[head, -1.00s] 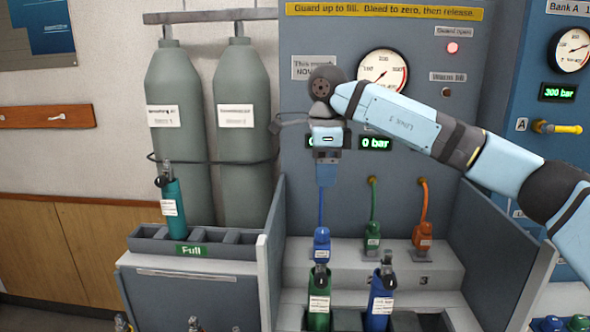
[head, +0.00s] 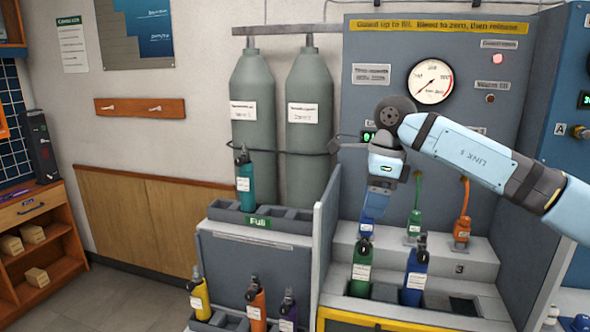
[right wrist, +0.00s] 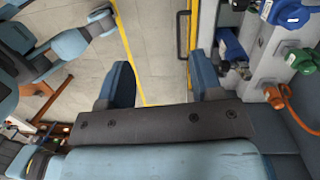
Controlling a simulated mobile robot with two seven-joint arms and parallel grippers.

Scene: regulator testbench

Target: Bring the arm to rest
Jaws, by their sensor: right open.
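My right arm (head: 465,155) reaches in from the right of the head view, bent, in front of the grey bench panel. Its gripper (head: 374,212) points down in front of the panel, over the blue hose fitting (head: 366,230), which it partly hides. Whether it touches the hose cannot be told. In the right wrist view the two fingers stand apart with only floor visible between them, so the gripper (right wrist: 162,80) is open and empty. My left gripper does not show in the head view.
A green cylinder (head: 361,275) and a blue cylinder (head: 415,278) stand in the bench slots below. Green (head: 415,222) and orange (head: 462,228) hoses are beside the gripper. A teal cylinder (head: 244,182) stands in the Full rack (head: 290,228). Open floor (head: 120,300) lies left.

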